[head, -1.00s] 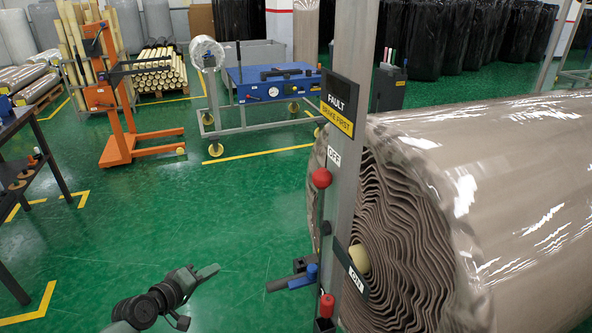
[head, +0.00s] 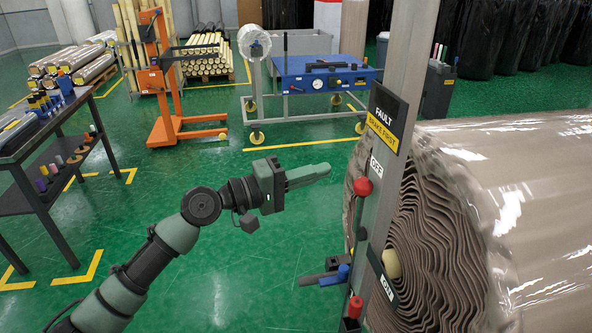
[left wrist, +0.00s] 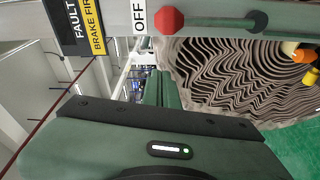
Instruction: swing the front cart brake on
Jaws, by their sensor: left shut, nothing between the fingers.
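A grey metal post (head: 402,110) stands at the near end of the big wrapped roll (head: 520,190). An upper red knob (head: 363,187) sits on it below an OFF label (head: 376,166); a lower red knob (head: 355,307) is near the bottom by a second OFF label (head: 388,288). Which one is the front cart brake, I cannot tell. My left gripper (head: 326,170) is shut and empty, pointing right, a little left of the upper knob and apart from it. The left wrist view shows the upper red knob (left wrist: 170,20) on a green lever, beyond the gripper fingers (left wrist: 165,90).
A FAULT / BRAKE FIRST sign (head: 386,118) is on the post. A dark handle with a blue part (head: 343,273) sticks out left, lower down. A dark table (head: 60,140) stands left, an orange stand (head: 160,80) and a blue cart (head: 320,75) behind. Green floor between is clear.

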